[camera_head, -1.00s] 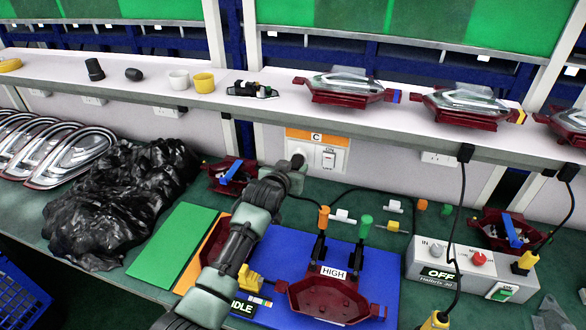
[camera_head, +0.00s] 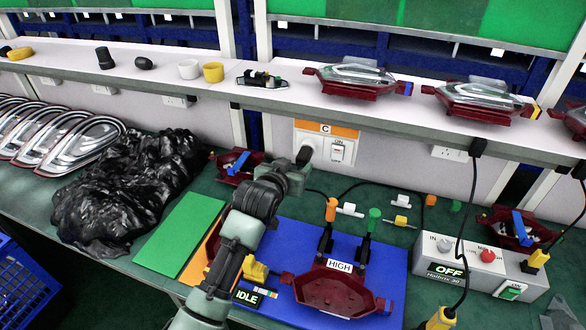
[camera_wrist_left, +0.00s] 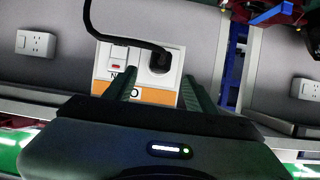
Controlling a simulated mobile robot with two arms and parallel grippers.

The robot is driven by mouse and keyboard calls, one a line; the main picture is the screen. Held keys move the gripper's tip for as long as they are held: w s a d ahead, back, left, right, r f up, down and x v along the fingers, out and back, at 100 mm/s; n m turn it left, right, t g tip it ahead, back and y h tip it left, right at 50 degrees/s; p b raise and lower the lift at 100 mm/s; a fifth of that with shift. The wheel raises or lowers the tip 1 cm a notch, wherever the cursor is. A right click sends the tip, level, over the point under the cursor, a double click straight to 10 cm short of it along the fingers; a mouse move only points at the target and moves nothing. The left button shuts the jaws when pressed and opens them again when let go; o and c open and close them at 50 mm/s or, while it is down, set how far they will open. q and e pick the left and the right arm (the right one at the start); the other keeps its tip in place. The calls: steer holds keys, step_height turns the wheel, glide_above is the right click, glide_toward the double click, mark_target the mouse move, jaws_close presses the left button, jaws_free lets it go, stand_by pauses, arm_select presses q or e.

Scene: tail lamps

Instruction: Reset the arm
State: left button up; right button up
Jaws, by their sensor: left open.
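My left arm comes in from the bottom of the head view and reaches over the bench to the wall socket panel (camera_head: 327,145) marked C. Its gripper (camera_head: 304,156) is close in front of the panel, by the black plug. In the left wrist view the two fingers (camera_wrist_left: 160,88) are apart, with nothing held between them. The black plug (camera_wrist_left: 158,62) with its cable sits in the socket beyond the fingertips. Whether the fingertips touch the panel cannot be told. My right gripper is not in view.
Under the arm lie a green mat (camera_head: 182,234) and a blue mat (camera_head: 280,243) with a red lamp housing (camera_head: 330,290). A black plastic bag (camera_head: 120,190) is left. A grey power box (camera_head: 465,262) reading OFF is right. The shelf (camera_head: 280,97) overhangs the bench.

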arm_select(q)
steer(key=shift+s+a+r, duration=0.1)
steer(key=shift+s+r, duration=0.05)
steer(key=shift+s, duration=0.2)
steer(key=s+a+f+n+g+y, duration=0.1)
steer(key=s+a+f+g, duration=0.1)
steer(key=s+a+f, duration=0.4)
steer(key=s+a+f+g+y, duration=0.15)
steer(key=s+f, duration=0.25)
steer(key=s, duration=0.4)
steer(key=s+a+f+n+g, duration=0.1)
steer(key=s+a+f+g, duration=0.1)
steer(key=s+a+f, duration=0.4)
steer(key=s+a+g+y, duration=0.1)
steer(key=s+a+g, duration=0.15)
steer(key=s, duration=0.85)
steer(key=s+a+g+y, duration=0.15)
steer(key=s+a, duration=0.25)
steer(key=s, duration=0.7)
step_height(320, 180, down, 26)
steer(key=g+h+b, duration=0.1)
steer(key=b, duration=0.1)
steer(key=s+a+f+g+b, duration=0.1)
steer(key=s+a+f, duration=0.1)
steer(key=s+f, duration=1.5)
step_height(320, 180, down, 3)
steer(key=shift+s+a+r+m, duration=0.1)
steer(key=shift+s+a+m, duration=0.05)
steer(key=shift+s+m, duration=0.25)
